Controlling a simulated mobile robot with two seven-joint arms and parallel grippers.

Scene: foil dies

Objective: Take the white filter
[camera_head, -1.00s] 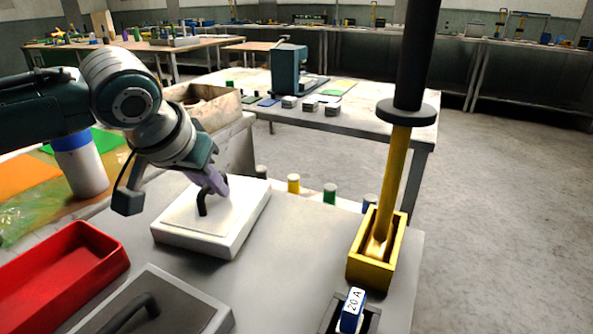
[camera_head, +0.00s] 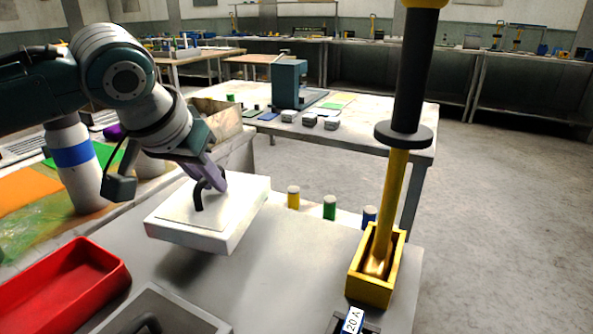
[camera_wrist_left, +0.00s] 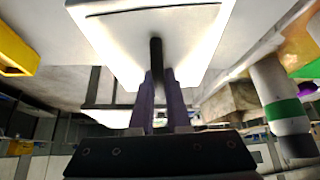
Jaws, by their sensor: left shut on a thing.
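The white filter (camera_head: 230,228) is a flat square block with a dark curved handle on top, at the middle left in the head view. My left gripper (camera_head: 217,181) is shut on the handle from above. The filter looks raised a little off the grey bench and slightly tilted. In the left wrist view the filter (camera_wrist_left: 205,30) fills the top, and the gripper's purple fingers (camera_wrist_left: 156,100) close on the dark handle. My right gripper is not in view.
A yellow box (camera_head: 368,292) holding a tall yellow and black rod stands at the right. Yellow (camera_head: 293,198), green (camera_head: 329,208) and blue (camera_head: 369,216) cylinders stand behind the filter.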

